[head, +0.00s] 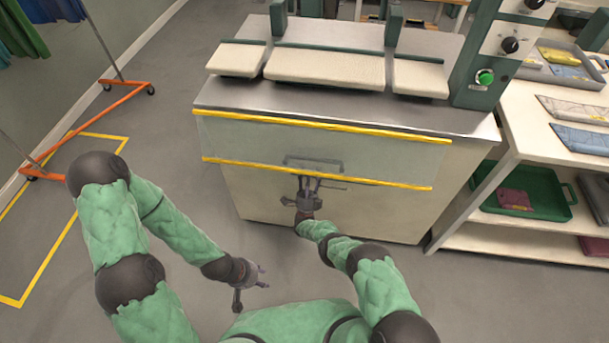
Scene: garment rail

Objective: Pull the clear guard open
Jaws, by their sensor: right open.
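The clear guard (400,157) is a see-through panel with yellow strips along its upper and lower edges. It hangs across the front of the pressing machine (235,200), below the steel top. A grey handle (314,160) shows near the middle of its lower edge. My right gripper (311,184) is open at the handle, by the lower yellow strip; I cannot tell whether its fingers touch or surround the handle. My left gripper (262,276) is low over the floor at the left, away from the guard, with its fingers apart and nothing seen between them.
Padded cream boards (325,70) lie on the machine's top. A green button (485,77) sits on the control column at the right. Shelves at the right hold a green tray (555,200). An orange garment rail (100,105) stands left. Floor between is clear.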

